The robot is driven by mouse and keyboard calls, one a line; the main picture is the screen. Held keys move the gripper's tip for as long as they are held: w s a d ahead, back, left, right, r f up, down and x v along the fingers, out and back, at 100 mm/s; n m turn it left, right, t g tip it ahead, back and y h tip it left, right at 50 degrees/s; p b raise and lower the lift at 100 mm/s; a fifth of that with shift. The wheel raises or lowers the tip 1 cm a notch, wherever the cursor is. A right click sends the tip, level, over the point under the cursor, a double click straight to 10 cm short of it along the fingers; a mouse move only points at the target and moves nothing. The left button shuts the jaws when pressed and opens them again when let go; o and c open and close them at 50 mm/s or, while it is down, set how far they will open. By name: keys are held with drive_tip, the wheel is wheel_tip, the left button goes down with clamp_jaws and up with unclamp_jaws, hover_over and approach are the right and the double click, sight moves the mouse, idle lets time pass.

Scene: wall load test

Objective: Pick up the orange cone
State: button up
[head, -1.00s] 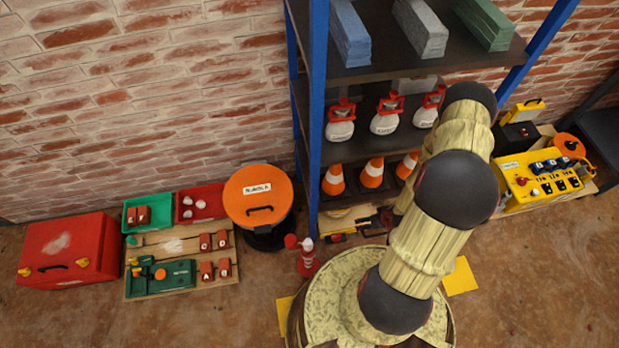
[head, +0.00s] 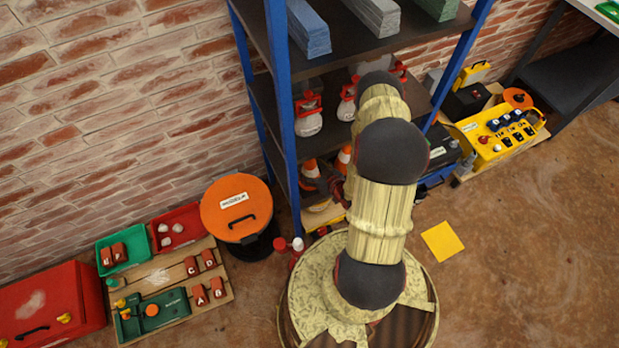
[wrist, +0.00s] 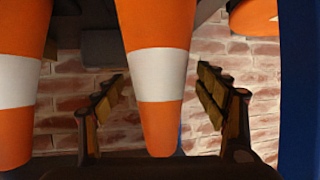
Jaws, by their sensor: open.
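Orange cones with white bands stand on a shelf of the blue-framed rack. In the head view one cone (head: 310,168) shows at the left of that shelf and another cone (head: 344,158) to its right, partly hidden by my arm. In the wrist view a cone (wrist: 158,75) hangs narrow end down in the picture, between the two fingers of my gripper (wrist: 158,112). The fingers are apart, one on each side of its tip, with gaps visible. A second cone (wrist: 20,80) is at the left, and part of a third orange piece (wrist: 255,18) shows at upper right.
The blue rack post (head: 280,110) stands close to the left of the cones. Red-and-white containers (head: 308,118) sit on the shelf above. An orange-lidded bin (head: 236,208) and a yellow control box (head: 495,140) flank the rack.

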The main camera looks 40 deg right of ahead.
drive_tip(key=b+x, duration=0.1)
drive_tip(key=x, duration=0.3)
drive_tip(key=shift+w+f+b, duration=0.2)
drive_tip(key=shift+b, duration=0.2)
drive_tip(key=shift+c, duration=0.9)
clamp_jaws()
